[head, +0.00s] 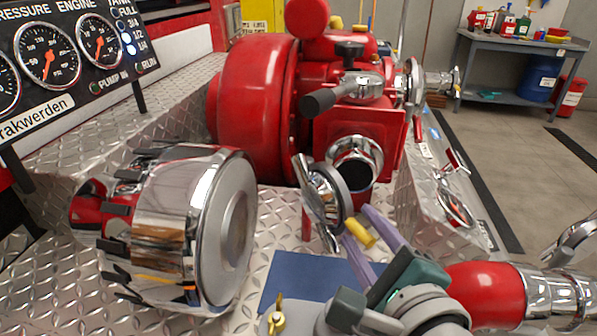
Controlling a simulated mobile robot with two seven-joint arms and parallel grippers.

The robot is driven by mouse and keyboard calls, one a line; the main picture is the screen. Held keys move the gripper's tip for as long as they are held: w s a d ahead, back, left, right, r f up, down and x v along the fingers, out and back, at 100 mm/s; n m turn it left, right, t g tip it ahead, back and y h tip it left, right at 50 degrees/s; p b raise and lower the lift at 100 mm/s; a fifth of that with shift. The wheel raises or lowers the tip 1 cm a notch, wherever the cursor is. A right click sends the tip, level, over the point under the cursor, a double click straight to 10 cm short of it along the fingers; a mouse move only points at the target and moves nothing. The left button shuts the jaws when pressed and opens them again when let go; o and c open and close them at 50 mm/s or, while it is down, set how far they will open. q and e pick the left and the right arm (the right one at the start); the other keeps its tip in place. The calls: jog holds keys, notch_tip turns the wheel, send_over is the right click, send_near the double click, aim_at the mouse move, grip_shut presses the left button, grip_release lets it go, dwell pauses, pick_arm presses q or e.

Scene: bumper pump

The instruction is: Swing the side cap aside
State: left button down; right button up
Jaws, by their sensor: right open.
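The red pump (262,105) stands on the diamond-plate deck. Its side outlet (356,156) has a chrome rim and a dark interior. A chrome side cap with lugs (322,196) stands tilted, in front and to the left of the outlet, leaving much of the outlet's mouth showing. A yellow knob (360,233) sits at the cap's near right. My right gripper (358,216) reaches in from the lower right. Its purple fingers are open, on either side of the yellow knob; I cannot tell whether they touch it. My left gripper is not in view.
A large chrome-capped inlet (228,232) stands at the left. A blue pad (306,280) lies on the deck below the cap. A red pipe with chrome fitting (486,294) is at the lower right. A gauge panel (62,65) stands at the upper left.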

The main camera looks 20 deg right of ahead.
jog(key=v, duration=1)
jog(key=shift+p, duration=0.3)
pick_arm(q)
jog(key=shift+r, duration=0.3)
pick_arm(e)
jog(key=shift+c, duration=0.2)
